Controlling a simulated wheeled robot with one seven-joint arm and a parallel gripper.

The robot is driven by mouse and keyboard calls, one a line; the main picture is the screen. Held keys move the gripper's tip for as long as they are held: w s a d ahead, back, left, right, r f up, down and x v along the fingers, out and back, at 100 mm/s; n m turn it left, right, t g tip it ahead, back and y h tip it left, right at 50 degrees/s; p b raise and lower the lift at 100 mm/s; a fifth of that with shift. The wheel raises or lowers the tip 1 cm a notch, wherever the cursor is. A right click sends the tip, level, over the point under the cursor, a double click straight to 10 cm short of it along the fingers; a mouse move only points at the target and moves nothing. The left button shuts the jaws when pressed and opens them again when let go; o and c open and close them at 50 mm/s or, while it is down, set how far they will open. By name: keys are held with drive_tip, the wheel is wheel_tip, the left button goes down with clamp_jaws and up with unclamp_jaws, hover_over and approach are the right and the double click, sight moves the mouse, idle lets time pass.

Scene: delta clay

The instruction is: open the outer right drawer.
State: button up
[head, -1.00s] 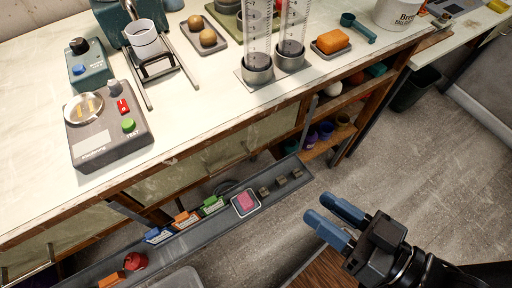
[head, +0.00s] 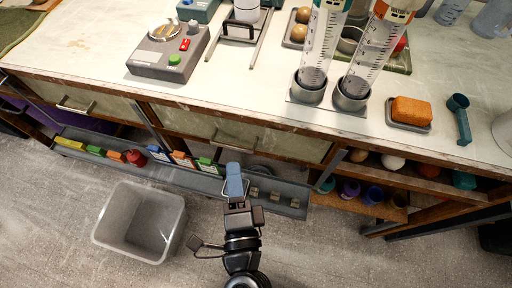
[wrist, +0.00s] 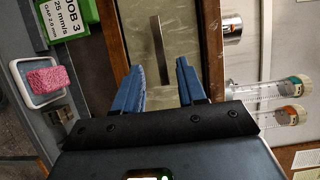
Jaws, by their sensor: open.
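The right drawer (head: 290,143) has a pale greenish front in a brown wood frame under the worktop, and it looks shut. Its metal bar handle (head: 235,141) is at the front's middle; in the wrist view the handle (wrist: 161,51) appears as an upright bar on the drawer front (wrist: 183,22). My gripper (head: 234,170) is in front of the drawer, just below the handle in the head view. In the wrist view my gripper (wrist: 162,76) has its two blue fingers apart, with the handle beyond and between them, and nothing held. I cannot judge the remaining gap exactly.
A narrow grey rail tray (head: 290,205) with small boxes runs below the drawers, close under my gripper. A pink sponge-like block (wrist: 44,80) sits in it. A clear bin (head: 140,222) stands on the floor at left. Another drawer (head: 100,107) is further left. Open shelves are at right.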

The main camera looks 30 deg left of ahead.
sight(232, 146)
drive_tip(key=x, duration=0.7)
drive_tip(key=shift+w+a, duration=0.15)
drive_tip(key=shift+w, duration=0.1)
clamp_jaws()
idle(0.4)
